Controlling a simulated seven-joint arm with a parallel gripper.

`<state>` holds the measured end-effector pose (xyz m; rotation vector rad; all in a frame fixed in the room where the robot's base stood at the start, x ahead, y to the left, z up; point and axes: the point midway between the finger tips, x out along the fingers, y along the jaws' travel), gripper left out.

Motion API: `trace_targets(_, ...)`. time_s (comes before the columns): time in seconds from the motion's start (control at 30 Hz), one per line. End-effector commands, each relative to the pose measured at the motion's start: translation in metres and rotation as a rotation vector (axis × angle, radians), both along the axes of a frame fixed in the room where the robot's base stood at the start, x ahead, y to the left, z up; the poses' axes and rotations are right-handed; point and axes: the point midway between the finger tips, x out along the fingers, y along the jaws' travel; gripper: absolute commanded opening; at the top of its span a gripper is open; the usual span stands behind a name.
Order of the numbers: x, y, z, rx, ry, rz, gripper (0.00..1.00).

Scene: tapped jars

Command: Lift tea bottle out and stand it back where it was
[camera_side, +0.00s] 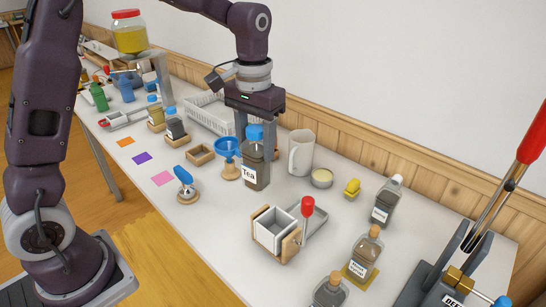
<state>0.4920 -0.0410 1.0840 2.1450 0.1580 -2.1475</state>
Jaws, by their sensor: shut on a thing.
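The tea bottle (254,168) has a blue cap, dark contents and a white label reading "Tea". It is upright near the middle of the table, in the side view. My gripper (260,133) comes down from above and is shut on the bottle around its cap and neck. I cannot tell whether the bottle's base touches the table. No holder shows around its base.
A blue funnel on a wooden stand (228,150) is close at the bottle's left. A white basket (206,108) is behind left. A wooden box with white bins (275,230) is in front. Bare table lies just before the bottle.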

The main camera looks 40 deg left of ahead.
Motion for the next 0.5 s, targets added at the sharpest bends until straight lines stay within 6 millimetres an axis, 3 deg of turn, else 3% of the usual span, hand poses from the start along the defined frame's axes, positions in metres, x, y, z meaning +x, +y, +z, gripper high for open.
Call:
trace_targets(0.1,-0.004,0.031,0.001,0.000,-0.002,0.079,0.02)
trace_targets(0.3,-0.015,0.073,0.000,0.000,-0.002,0.195,0.02)
trace_targets(0.43,-0.023,0.095,-0.001,-0.001,0.000,0.257,0.02)
trace_targets(0.5,-0.023,0.092,-0.018,-0.002,0.002,0.249,0.02)
